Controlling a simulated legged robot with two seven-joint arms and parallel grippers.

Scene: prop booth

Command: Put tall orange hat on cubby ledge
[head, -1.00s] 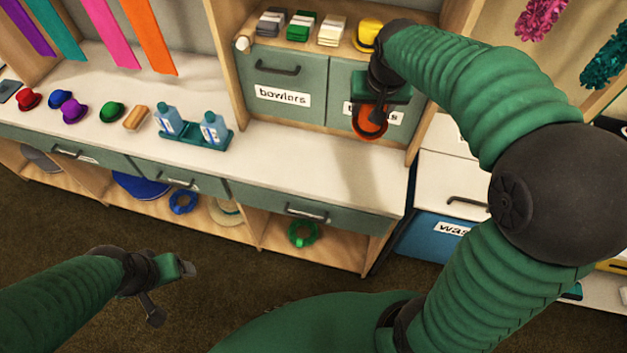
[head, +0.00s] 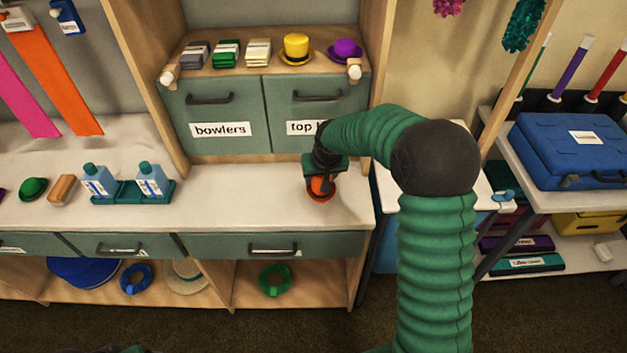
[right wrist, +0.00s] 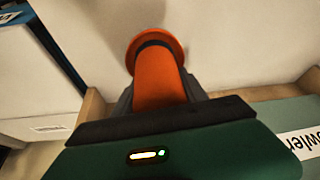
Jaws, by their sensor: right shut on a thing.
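The tall orange hat (head: 320,192) is in my right gripper (head: 321,178), low over the right part of the white counter, in front of the "top h…" drawer. I cannot tell whether the hat touches the counter. In the right wrist view the hat (right wrist: 160,80) shows its tall crown with a dark band and round brim, its crown end between the jaws of my gripper (right wrist: 160,100). The cubby ledge (head: 275,68) is the wooden shelf above the two green drawers. My left gripper is out of view.
Wooden uprights (head: 376,50) bound the cubby. A teal tray with bottles (head: 125,190) stands on the counter (head: 245,195) at left. Bare counter lies between.

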